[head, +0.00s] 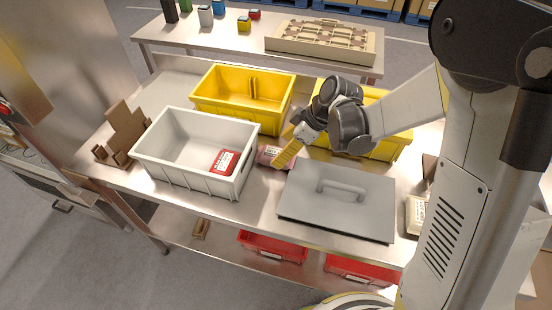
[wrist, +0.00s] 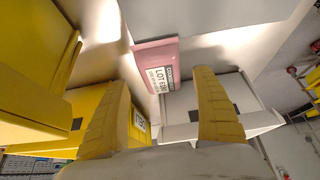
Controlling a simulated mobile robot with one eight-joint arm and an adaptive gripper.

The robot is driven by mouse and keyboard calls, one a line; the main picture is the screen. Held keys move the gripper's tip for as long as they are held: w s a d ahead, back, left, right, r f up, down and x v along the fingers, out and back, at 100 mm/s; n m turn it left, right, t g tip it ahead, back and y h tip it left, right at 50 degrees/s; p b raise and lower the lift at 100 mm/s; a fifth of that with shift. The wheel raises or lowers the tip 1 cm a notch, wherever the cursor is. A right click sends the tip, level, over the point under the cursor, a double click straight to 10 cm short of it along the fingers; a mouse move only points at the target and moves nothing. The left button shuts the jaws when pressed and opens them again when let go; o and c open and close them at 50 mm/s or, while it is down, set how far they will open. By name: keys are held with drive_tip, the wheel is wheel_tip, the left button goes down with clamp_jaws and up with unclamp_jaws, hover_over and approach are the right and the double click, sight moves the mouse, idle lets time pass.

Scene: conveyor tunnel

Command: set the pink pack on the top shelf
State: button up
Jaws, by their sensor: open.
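The pink pack (head: 264,155) lies on the steel workbench between the white bin and the grey lid, partly hidden by my gripper in the head view. In the wrist view the pink pack (wrist: 155,58) shows a white lot label and lies beyond the fingertips. My gripper (head: 283,157) points down over the bench at the pack's right side. Its two yellow fingers are spread in the wrist view (wrist: 162,82), with nothing held between them. I cannot pick out the top shelf with certainty; the bench has a lower shelf (head: 205,238) underneath.
A white bin (head: 185,183) holding a red pack (head: 223,161) stands left. Yellow bins (head: 222,112) (head: 391,145) stand behind. A grey lid with a handle (head: 320,207) lies right. Red bins (head: 272,247) sit below. A second table (head: 190,36) stands at the back.

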drive_tip(key=b+x, duration=0.1)
drive_tip(key=x, duration=0.3)
drive_tip(key=shift+s+f+b, duration=0.15)
drive_tip(key=shift+f+b, duration=0.05)
drive_tip(key=shift+b, duration=0.2)
drive_tip(key=shift+r, duration=0.1)
drive_tip(key=shift+c, duration=0.5)
drive_tip(key=c, duration=1.4)
drive_tip(key=shift+o, duration=0.2)
drive_tip(key=shift+r, duration=0.1)
